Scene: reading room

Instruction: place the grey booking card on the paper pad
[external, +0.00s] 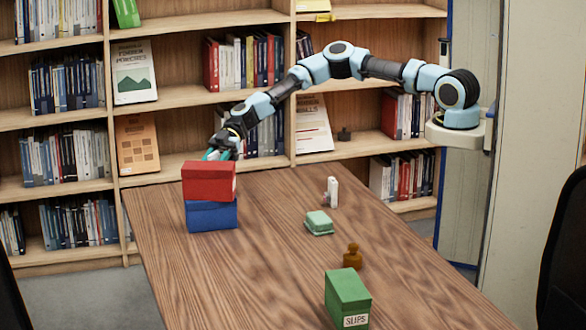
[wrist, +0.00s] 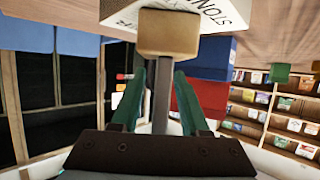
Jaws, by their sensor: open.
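I cannot make out a grey booking card or a paper pad for certain in either view. My gripper (external: 217,154) is at the far left end of the table, close behind and above a red box (external: 208,182) stacked on a blue box (external: 212,215). In the wrist view my gripper (wrist: 157,75) has its two teal fingers apart. A grey stem (wrist: 161,95) with a tan block (wrist: 170,34) at its end shows between them; I see no contact. A white lettered thing (wrist: 205,14) lies beyond the block. The stacked boxes hide part of the table's far end.
On the wooden table (external: 260,270) stand a white upright item (external: 333,190), a pale green block (external: 319,220), a brown knobbed item (external: 352,257) and a green box marked SLIPS (external: 347,295). The table's left front is clear. Bookshelves (external: 180,95) stand behind.

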